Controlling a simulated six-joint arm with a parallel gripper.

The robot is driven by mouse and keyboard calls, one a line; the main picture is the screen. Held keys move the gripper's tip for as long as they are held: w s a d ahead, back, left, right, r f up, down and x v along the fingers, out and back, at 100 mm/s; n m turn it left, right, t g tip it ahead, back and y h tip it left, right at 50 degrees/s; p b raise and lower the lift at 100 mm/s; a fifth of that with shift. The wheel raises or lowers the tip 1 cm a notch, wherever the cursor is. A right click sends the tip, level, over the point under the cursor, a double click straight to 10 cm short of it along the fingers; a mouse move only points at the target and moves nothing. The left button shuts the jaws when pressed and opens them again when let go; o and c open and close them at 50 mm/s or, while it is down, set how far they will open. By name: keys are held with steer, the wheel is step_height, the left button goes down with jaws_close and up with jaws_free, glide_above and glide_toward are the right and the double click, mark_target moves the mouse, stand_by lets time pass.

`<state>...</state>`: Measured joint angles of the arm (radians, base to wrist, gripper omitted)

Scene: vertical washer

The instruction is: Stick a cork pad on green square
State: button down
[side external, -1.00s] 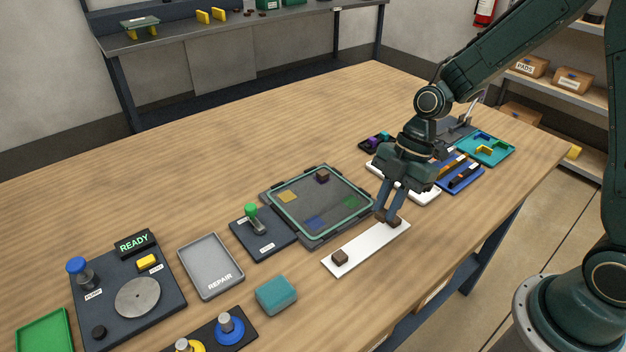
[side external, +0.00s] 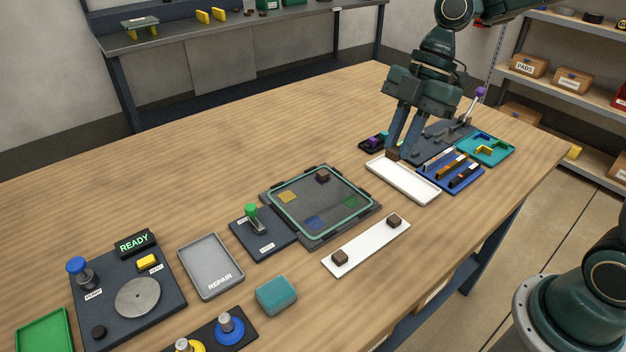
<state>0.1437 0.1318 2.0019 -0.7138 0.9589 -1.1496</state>
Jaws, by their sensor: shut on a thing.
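My gripper (side external: 397,152) is shut on a small brown block (side external: 393,154), which looks like a pad, at the far left end of the white tray (side external: 418,192). Whether the block touches the tray is unclear. The green square (side external: 352,202) is bare, at the right of the dark framed panel (side external: 275,215). The panel also has a yellow square (side external: 288,197), a blue square (side external: 316,222) and a dark brown block (side external: 322,177) at the back. Two brown blocks (side external: 340,257) (side external: 394,220) sit at either end of a white strip (side external: 367,246) in front of the panel.
A dark base with a green-topped lever (side external: 252,218) stands left of the panel. Blue (side external: 440,178) and teal (side external: 493,157) parts trays lie right of my gripper. The table behind the panel is clear.

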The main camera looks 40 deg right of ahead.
stand_by(0.6)
glide_above(353, 201)
steer(key=d, duration=0.1)
step_height(353, 201, down, 12)
steer(key=shift+w+r+m+t, duration=0.1)
steer(key=shift+w+m+t, duration=0.1)
steer(key=shift+m+t, duration=0.1)
steer(key=shift+f, duration=3.15)
steer(key=shift+s+f, duration=0.1)
steer(key=shift+f, duration=0.5)
stand_by(1.0)
steer(key=c, duration=1.3)
jaws_free()
steer(key=shift+s, duration=0.1)
steer(key=shift+o, duration=0.5)
steer(key=shift+o, duration=1)
steer(key=shift+f, duration=0.1)
